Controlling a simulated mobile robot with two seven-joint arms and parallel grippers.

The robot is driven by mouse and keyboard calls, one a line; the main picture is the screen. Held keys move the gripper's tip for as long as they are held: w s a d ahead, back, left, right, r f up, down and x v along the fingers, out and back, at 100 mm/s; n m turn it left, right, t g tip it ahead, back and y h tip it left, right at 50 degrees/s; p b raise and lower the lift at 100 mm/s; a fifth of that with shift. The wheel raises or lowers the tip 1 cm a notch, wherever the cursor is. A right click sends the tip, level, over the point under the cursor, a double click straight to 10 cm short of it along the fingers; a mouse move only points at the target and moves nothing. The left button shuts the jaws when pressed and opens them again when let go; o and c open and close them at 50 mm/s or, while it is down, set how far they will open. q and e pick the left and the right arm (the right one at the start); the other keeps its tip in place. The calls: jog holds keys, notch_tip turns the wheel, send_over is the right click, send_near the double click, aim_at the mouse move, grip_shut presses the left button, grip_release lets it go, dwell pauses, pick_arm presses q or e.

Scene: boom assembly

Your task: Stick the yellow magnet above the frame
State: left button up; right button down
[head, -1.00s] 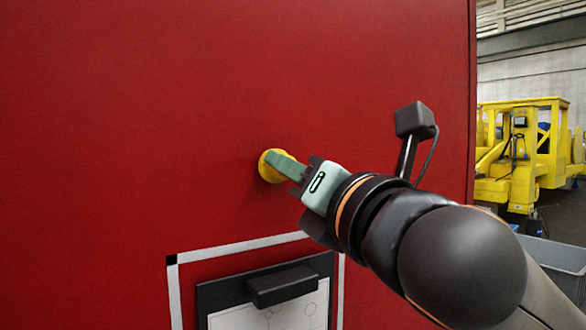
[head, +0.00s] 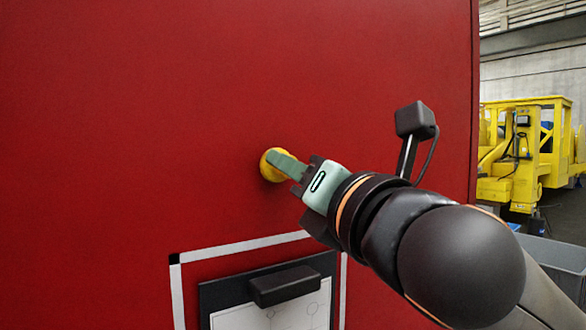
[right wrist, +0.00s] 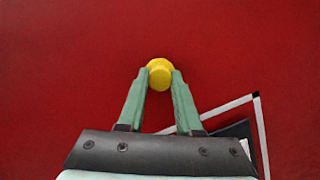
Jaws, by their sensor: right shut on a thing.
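The yellow magnet (head: 269,170) is a round knob at the red panel (head: 130,120), above the white-taped frame (head: 245,244). My right gripper (head: 277,163) is shut on the magnet, with its green fingers on either side. In the right wrist view the magnet (right wrist: 160,72) sits between the two fingertips (right wrist: 160,80), in front of the red surface. The magnet appears at or very close to the panel; I cannot tell whether it touches. My left gripper is not in view.
Inside the frame hangs a dark clipboard (head: 210,296) with a black clip (head: 285,285) and a white sheet (head: 300,312). The panel around the magnet is bare. Beyond its right edge stand yellow machinery (head: 525,150) and a grey bin (head: 560,262).

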jog(key=c, duration=0.5)
grip_release()
